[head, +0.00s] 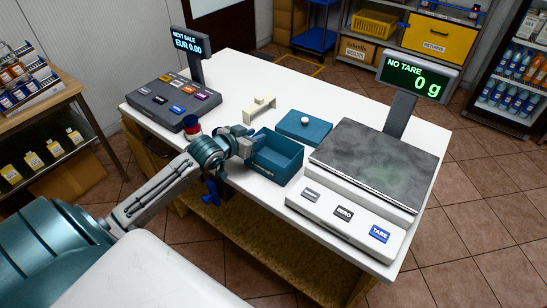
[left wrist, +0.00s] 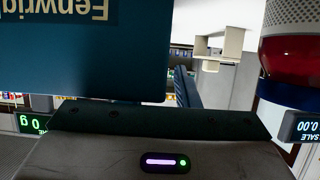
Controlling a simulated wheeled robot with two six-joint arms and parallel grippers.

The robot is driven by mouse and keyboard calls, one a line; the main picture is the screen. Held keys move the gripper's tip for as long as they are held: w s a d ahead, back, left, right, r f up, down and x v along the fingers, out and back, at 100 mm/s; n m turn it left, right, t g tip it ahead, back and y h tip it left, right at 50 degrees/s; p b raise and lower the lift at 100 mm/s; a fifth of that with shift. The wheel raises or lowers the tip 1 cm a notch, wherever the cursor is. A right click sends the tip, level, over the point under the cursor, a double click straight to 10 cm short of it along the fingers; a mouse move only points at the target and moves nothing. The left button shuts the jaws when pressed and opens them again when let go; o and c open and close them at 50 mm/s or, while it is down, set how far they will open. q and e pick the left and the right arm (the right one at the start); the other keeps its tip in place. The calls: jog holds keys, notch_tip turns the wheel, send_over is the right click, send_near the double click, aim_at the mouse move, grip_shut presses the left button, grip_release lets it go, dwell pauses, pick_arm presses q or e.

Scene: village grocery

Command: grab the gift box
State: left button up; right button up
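The gift box, an open teal box (head: 277,157), stands on the white counter in the head view. Its lid, a flat teal panel with a pale knob (head: 303,125), lies behind it. My left gripper (head: 248,146) is at the box's left wall, close to or touching it. In the left wrist view, a large blue panel with upside-down lettering (left wrist: 85,55), apparently the box's side, fills the upper left. A narrow teal piece (left wrist: 183,88) shows beside it. The fingertips are not clear, so I cannot tell whether they are apart or closed. My right gripper is not in view.
A scale (head: 375,165) stands right of the box, its display reading 0 g. A cream stand (head: 258,108) is behind the gripper. The far counter is clear.

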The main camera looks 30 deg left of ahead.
pick_arm(q)
grip_shut()
dwell(0.4)
jog(key=shift+w+r, duration=0.1)
jog(key=shift+r, duration=0.45)
notch_tip(320, 180, up, 2)
jog(key=shift+r+b, duration=0.25)
jog(key=shift+b, duration=0.5)
jog(key=s+a+p, duration=0.2)
jog(key=s+p, duration=0.4)
jog(key=s, duration=0.1)
jog(key=s+a+r+p, duration=0.1)
jog(key=s+a+p, duration=0.2)
jog(key=s+p, duration=0.4)
jog(key=shift+s+a+r, duration=0.2)
jog(key=shift+s+a, duration=0.05)
jog(key=shift+s, duration=0.35)
